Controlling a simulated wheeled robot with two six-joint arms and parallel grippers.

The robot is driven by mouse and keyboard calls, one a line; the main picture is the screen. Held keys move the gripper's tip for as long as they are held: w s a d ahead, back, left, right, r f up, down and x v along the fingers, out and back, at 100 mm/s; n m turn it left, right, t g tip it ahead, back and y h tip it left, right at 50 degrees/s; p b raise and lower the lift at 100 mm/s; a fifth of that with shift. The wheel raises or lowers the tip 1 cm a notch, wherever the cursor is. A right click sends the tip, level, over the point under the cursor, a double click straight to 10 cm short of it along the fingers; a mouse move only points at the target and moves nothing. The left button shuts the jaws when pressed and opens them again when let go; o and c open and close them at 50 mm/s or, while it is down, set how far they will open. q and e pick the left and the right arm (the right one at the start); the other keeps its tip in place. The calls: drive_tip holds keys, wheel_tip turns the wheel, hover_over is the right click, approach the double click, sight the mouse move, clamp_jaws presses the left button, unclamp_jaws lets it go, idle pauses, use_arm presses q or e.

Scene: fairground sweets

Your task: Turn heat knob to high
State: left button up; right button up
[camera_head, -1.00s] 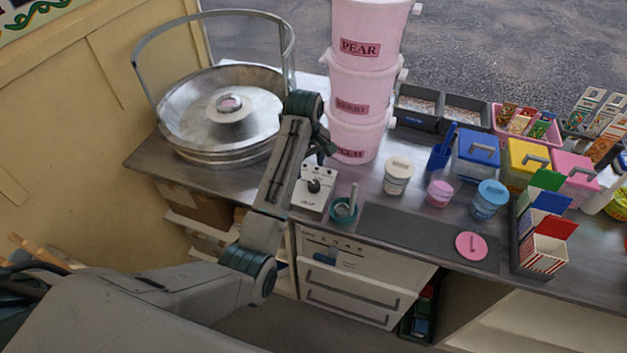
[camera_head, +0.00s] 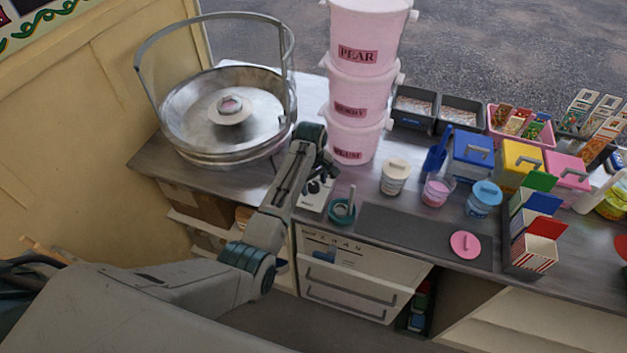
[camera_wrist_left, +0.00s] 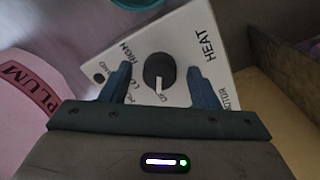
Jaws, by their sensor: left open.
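The heat control is a white box (camera_head: 312,201) with a dark round knob (camera_head: 314,187) on the counter. In the left wrist view the white panel (camera_wrist_left: 190,35) reads HEAT, with HIGH and LOW printed to the left of the black knob (camera_wrist_left: 160,68). A white mark on the knob points toward the bottom of that picture. My left gripper (camera_head: 320,170) is over the box's far part. In the left wrist view its open fingers (camera_wrist_left: 163,86) stand on either side of the knob, with gaps showing. Whether they reach knob depth I cannot tell. My right gripper is out of view.
Stacked pink tubs (camera_head: 355,100) stand close behind the gripper; the PLUM tub (camera_wrist_left: 25,95) is near it. A large metal bowl (camera_head: 165,120) is at left. A teal cup (camera_head: 341,212) sits right beside the box. A dark mat (camera_head: 400,232) lies further right.

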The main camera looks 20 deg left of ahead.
use_arm(q)
drive_tip(key=shift+c, duration=0.4)
drive_tip(key=c, duration=0.7)
drive_tip(key=shift+c, duration=0.9)
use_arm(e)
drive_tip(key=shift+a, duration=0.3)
